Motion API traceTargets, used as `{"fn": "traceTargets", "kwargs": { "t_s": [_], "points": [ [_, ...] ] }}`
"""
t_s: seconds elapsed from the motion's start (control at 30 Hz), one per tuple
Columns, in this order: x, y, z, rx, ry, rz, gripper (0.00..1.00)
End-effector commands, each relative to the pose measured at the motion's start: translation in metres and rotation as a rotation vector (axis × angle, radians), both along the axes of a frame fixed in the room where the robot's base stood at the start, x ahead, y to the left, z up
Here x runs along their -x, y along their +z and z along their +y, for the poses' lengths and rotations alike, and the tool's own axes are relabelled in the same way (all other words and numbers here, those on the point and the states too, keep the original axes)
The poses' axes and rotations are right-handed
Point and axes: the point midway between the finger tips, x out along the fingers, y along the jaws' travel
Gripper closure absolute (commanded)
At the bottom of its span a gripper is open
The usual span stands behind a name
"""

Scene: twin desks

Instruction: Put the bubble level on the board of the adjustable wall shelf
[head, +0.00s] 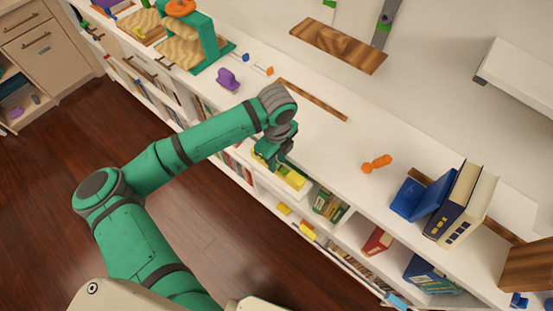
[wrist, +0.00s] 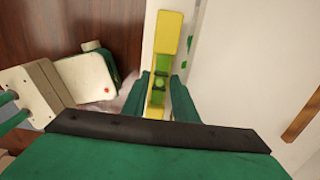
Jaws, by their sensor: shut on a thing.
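The bubble level is a long yellow bar with green vials. In the wrist view the bubble level (wrist: 169,38) runs away between the two fingers of my gripper (wrist: 160,85), which is shut on it. In the head view the level (head: 290,179) shows beside my gripper (head: 270,157) at the desk's front edge; I cannot tell whether it touches the top. The adjustable wall shelf has a brown wooden board (head: 338,46) on the back wall, with a grey upright (head: 386,22) and a green part (head: 329,4). The board's visible face is bare.
A wooden strip (head: 312,99) lies on the white desktop, with a purple object (head: 228,79) to its left. An orange dumbbell-shaped object (head: 377,163), a blue object (head: 408,198) and upright books (head: 455,205) stand to the right. A white wall shelf (head: 520,75) juts out at upper right.

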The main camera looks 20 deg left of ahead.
Motion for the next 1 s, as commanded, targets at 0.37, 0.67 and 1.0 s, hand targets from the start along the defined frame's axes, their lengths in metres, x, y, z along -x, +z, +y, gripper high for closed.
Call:
{"fn": "traceTargets", "kwargs": {
  "t_s": [0.37,0.67,1.0],
  "points": [
    [0.000,-0.002,0.000,0.000,0.000,0.000,0.66],
    [-0.001,0.014,0.001,-0.002,0.001,-0.003,0.66],
    [-0.001,0.079,0.000,-0.001,-0.001,-0.003,0.66]
  ]
}}
